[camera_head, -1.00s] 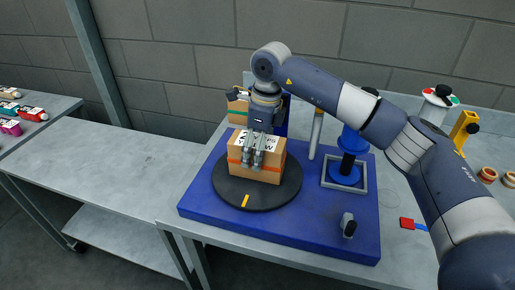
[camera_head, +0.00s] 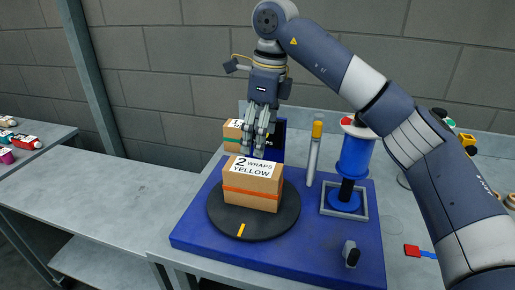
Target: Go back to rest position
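My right gripper (camera_head: 259,128) is at the end of the arm that comes in from the right. It points down above and slightly behind a cardboard box (camera_head: 252,196), apart from it. Its fingers hang close together, and I cannot tell how far they are spread. The box is labelled "2 WRAPS YELLOW", has an orange band around it, and stands on a black round turntable (camera_head: 222,218). My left gripper is not in view.
The turntable sits on a blue base (camera_head: 300,258) on a grey table. A second box (camera_head: 231,131) stands behind. A blue spool (camera_head: 355,155), a metal post (camera_head: 314,155) and a small grey clamp (camera_head: 350,252) stand on the right. The left table (camera_head: 90,190) is mostly clear.

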